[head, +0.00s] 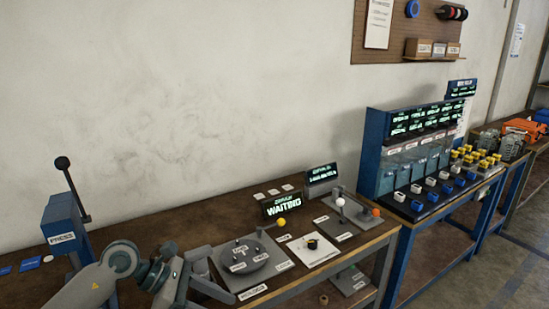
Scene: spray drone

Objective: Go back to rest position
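My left arm comes in at the bottom left, its wrist and gripper (185,280) low over the front left part of the workbench (150,232). The gripper is at the left side of a grey plate with a round disc (240,256). My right arm and gripper are not in view.
A blue press (66,235) with a black lever stands at the left. A "WAITING" display (282,204), a white plate with a black knob (312,249) and ball-topped levers (341,208) stand on the bench. A blue rack (376,150) stands right.

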